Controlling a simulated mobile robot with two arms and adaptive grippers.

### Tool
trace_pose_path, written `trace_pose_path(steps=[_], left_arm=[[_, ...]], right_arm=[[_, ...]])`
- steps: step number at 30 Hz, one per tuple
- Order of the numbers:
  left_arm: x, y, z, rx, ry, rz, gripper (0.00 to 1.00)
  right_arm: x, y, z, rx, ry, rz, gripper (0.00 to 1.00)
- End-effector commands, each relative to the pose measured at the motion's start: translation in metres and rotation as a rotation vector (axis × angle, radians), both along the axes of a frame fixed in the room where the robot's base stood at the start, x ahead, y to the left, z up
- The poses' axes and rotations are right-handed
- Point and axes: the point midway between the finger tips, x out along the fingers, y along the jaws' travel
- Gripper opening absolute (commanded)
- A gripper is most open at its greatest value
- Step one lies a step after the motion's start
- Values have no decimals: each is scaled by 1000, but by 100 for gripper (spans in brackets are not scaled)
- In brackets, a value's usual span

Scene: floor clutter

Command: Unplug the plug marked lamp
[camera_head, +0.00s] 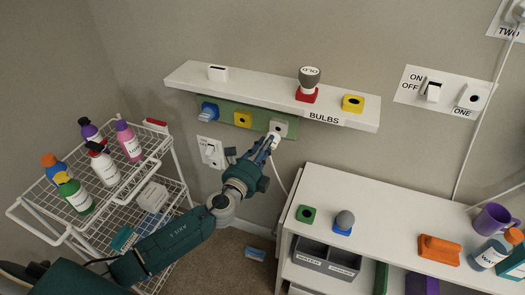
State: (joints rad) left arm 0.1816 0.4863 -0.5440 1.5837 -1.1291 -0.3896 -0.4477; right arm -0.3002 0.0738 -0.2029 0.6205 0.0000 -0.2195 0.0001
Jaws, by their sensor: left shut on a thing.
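My left gripper (272,139) is shut on a small white plug (276,136) just below the right end of the green strip under the wall shelf. A pale cord (277,176) hangs from near it towards the white cabinet. The fingers cover much of the plug, and no lamp marking is readable. I cannot tell whether it sits in a socket. A pale square holder (281,125) is right behind it. Another plug (519,12) with a long white cord is at the top right, by the TWO label. My right gripper is not in view.
A wall shelf (205,84) marked BULBS is above the gripper. Switch plates are at left (211,152) and right (408,92), the latter with an empty-looking socket ONE. A wire rack (30,208) with bottles stands left; a white cabinet (385,212) stands right.

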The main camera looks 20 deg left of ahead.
Motion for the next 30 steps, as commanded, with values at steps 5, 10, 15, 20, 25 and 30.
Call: trace_pose_path(steps=[5, 10, 15, 20, 25, 30], left_arm=[[9, 0, 0, -1, 0, 1, 0], [11, 0, 0, -1, 1, 1, 0], [11, 0, 0, -1, 1, 1, 0], [11, 0, 0, -1, 0, 0, 0], [11, 0, 0, -2, 0, 1, 0], [11, 0, 1, 0, 0, 0, 0]], right_arm=[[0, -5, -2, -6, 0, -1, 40], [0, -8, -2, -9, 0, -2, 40], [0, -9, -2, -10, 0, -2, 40], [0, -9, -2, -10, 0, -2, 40], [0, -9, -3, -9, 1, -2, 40], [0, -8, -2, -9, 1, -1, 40]])
